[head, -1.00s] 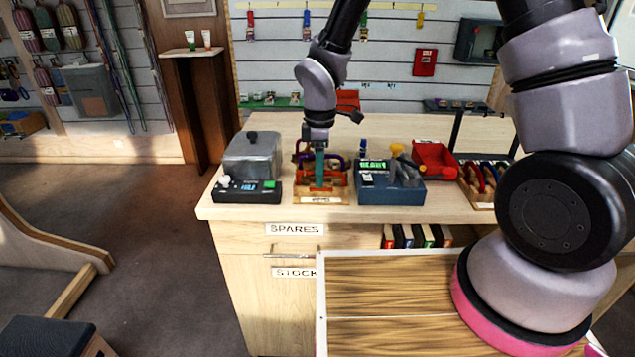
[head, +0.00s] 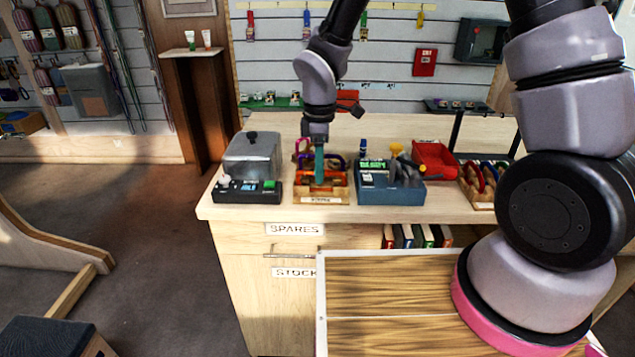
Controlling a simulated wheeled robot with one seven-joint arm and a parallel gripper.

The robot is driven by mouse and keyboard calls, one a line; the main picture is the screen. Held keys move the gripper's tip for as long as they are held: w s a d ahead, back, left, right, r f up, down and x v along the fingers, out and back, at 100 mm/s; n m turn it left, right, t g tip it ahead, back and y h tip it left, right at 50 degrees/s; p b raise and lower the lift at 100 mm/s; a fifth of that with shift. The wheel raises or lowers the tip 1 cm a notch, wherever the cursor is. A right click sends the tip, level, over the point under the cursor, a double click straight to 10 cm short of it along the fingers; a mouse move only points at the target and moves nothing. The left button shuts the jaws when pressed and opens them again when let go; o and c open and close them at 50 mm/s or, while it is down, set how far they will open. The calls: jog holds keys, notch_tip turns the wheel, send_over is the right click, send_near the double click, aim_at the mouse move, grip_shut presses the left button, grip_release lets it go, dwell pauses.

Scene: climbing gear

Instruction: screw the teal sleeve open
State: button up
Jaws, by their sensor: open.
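My gripper (head: 319,179) points straight down over the wooden tray (head: 322,200) on the counter. A narrow teal upright shape shows directly under my wrist. It is too small to tell how much of it is my finger and how much is the teal sleeve. The tray has red-orange bars (head: 334,181) across it, on both sides of the teal shape. A purple carabiner-like loop (head: 336,160) shows behind, at the tray's back. My gripper is open, but the gap between its fingers cannot be made out, and it hides the part below it.
A grey-lidded box with a dark control base (head: 248,192) stands close left of the tray. A red bin (head: 434,160) and a rack of coloured loops (head: 482,184) lie farther right.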

jog(key=shift+s, duration=0.35)
jog(key=shift+f, duration=0.7)
jog(key=shift+w, duration=0.75)
notch_tip(320, 180, up, 10)
dwell(0.4)
